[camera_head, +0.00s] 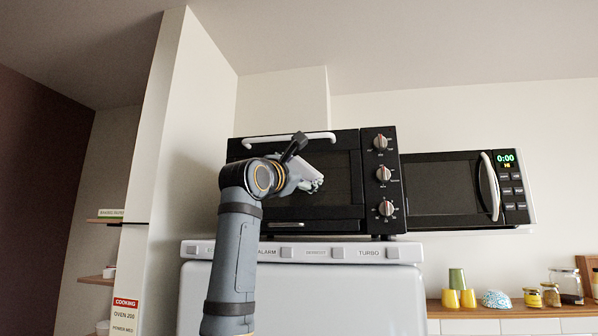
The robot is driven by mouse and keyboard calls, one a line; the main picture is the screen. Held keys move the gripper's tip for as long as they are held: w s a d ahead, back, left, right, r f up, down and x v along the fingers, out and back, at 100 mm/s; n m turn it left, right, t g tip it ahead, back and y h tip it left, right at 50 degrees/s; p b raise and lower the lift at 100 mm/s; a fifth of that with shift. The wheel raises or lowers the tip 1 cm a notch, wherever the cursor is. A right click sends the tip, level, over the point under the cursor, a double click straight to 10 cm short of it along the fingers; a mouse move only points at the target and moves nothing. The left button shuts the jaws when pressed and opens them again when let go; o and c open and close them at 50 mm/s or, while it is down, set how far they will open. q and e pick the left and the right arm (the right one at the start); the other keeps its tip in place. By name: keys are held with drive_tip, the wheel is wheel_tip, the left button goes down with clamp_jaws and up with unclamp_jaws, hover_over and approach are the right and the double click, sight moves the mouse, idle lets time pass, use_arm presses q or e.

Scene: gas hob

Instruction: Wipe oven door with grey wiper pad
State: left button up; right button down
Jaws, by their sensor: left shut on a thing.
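The black oven (381,216) sits on top of a white appliance, with its dark glass door (338,202) closed and a white handle (290,139) along the door's top edge. My left gripper (293,168) is in front of the left-middle part of the door. It is shut on a pale grey wiper pad (305,175), which is tilted and partly hidden by the gripper. The pad is at or close to the door glass; I cannot tell whether it touches. My right gripper is not in view.
Three knobs (383,174) line the oven's right side. A black microwave (440,187) is to the right. The white appliance (300,285) below has a button strip. Yellow cups (467,299), a green cup (457,279) and jars (550,295) stand on a counter at lower right.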

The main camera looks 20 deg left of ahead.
use_arm(q)
drive_tip(key=shift+s+a, duration=0.25)
drive_tip(key=shift+a, duration=0.75)
drive_tip(key=shift+s+a, duration=0.2)
drive_tip(key=shift+a, duration=0.75)
drive_tip(key=shift+a, duration=0.1)
drive_tip(key=a, duration=0.1)
drive_tip(key=s+a, duration=0.1)
drive_tip(key=a, duration=0.1)
drive_tip(key=shift+a, duration=0.25)
drive_tip(key=s+a+b, duration=0.1)
drive_tip(key=s+b, duration=0.3)
drive_tip(key=s, duration=0.2)
drive_tip(key=shift+s+a, duration=0.15)
drive_tip(key=shift+a, duration=0.2)
